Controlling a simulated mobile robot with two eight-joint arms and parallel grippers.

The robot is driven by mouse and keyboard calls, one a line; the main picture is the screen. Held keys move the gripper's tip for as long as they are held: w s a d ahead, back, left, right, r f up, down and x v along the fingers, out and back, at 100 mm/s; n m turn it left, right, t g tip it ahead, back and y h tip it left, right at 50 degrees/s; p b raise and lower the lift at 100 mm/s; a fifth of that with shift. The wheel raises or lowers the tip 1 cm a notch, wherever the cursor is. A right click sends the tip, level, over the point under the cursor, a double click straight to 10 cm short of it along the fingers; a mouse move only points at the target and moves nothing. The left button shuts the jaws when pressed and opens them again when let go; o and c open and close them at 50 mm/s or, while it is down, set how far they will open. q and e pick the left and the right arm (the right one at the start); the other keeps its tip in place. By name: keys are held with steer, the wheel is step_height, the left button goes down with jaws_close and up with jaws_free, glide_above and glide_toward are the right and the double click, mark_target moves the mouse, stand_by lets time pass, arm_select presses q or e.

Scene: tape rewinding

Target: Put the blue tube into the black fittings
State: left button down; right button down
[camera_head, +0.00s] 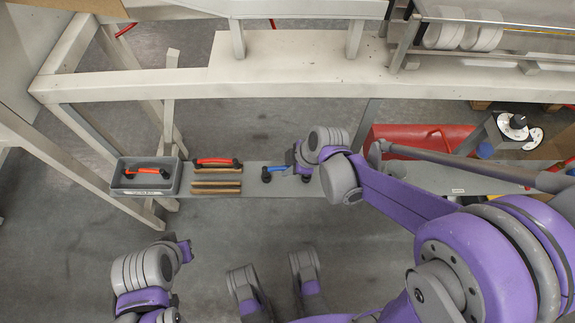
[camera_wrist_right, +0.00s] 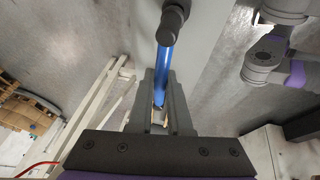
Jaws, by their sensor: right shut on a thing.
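The blue tube (camera_head: 276,168) is by the right part of the narrow grey shelf, partly covered by my right gripper (camera_head: 297,168). In the right wrist view the tube (camera_wrist_right: 165,65) runs between the two fingers, and my right gripper (camera_wrist_right: 161,88) is shut on it. A black fitting (camera_wrist_right: 173,20) is at the tube's far end; it also shows in the head view (camera_head: 266,177). A second black fitting (camera_head: 306,178) is just under the gripper. Whether the tube sits fully in them cannot be told. My left gripper (camera_head: 184,251) is low in the head view, away from the shelf, its fingers unclear.
A grey bin (camera_head: 121,186) with a red-orange tube (camera_head: 147,171) stands at the shelf's left. Another red-orange tube (camera_head: 214,161) with black ends lies beside it, above brown strips (camera_head: 216,187). A white beam (camera_head: 290,70) crosses behind. A red container (camera_head: 410,135) is at right.

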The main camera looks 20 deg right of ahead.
arm_select(q)
steer(key=shift+f+b, duration=0.35)
steer(key=shift+f, duration=0.1)
arm_select(e)
steer(key=shift+f, duration=0.6)
steer(key=c, duration=0.8)
jaws_free()
steer(key=shift+o, duration=0.2)
arm_select(q)
steer(key=r+p, duration=0.4)
steer(key=shift+s+r, duration=0.2)
steer(key=shift+r, duration=0.2)
arm_select(e)
steer(key=v, duration=1.1)
steer(key=s+d+r+m+t+h, duration=0.1)
steer(key=s+d+m+h, duration=0.25)
steer(key=s+m, duration=1.05)
arm_select(q)
step_height(320, 180, up, 19)
steer(key=w+t+p, duration=0.1)
steer(key=w+p, duration=0.1)
steer(key=p, duration=1.4)
steer(key=shift+p, duration=0.4)
arm_select(e)
steer(key=w+r+m+t, duration=0.1)
steer(key=w+r, duration=0.2)
steer(key=r, duration=1.6)
steer(key=shift+a+r, duration=0.25)
steer(key=shift+a, duration=0.1)
